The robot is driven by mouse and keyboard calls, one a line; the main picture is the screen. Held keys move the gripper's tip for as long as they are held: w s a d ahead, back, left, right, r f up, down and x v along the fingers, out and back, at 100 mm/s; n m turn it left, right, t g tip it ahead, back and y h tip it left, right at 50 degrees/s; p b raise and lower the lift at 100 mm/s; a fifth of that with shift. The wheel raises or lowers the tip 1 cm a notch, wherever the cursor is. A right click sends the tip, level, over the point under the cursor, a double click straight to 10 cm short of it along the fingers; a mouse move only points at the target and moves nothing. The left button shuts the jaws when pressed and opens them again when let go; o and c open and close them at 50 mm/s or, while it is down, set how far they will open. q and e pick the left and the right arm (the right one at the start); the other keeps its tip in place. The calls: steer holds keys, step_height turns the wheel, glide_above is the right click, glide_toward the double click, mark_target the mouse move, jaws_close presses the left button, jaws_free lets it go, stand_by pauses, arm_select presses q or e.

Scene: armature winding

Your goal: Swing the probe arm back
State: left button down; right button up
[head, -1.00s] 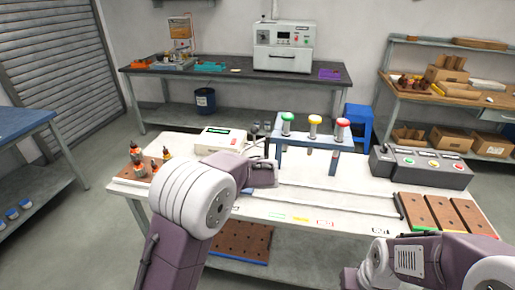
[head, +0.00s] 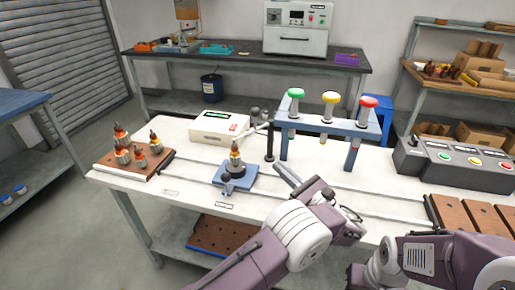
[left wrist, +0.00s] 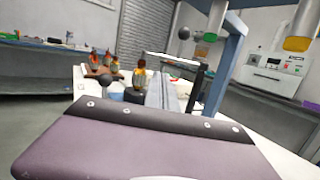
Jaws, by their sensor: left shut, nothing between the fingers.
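The probe arm (head: 262,127) is on a dark upright post just left of the three-lamp stand, with dark round knobs near its top. In the left wrist view the post (left wrist: 196,88) stands right of my fingers, with a dark ball (left wrist: 184,33) above. An armature (head: 235,156) stands upright on a small blue fixture (head: 238,176) to the left; it also shows in the left wrist view (left wrist: 139,76). My left gripper (head: 283,170) is shut and empty, in front of the post and apart from it. My right arm shows at the lower right, but its gripper is out of view.
A white meter box (head: 219,126) is behind the fixture. A wooden block (head: 150,172) with several armatures is at left. A grey button box (head: 455,162) is at right.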

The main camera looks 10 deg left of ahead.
arm_select(q)
steer(key=b+x, duration=0.1)
steer(key=x, duration=1.2)
steer(key=shift+w+a, duration=0.2)
steer(key=shift+a, duration=0.1)
arm_select(e)
steer(key=shift+f, duration=0.55)
arm_select(q)
steer(key=shift+a+r, duration=0.1)
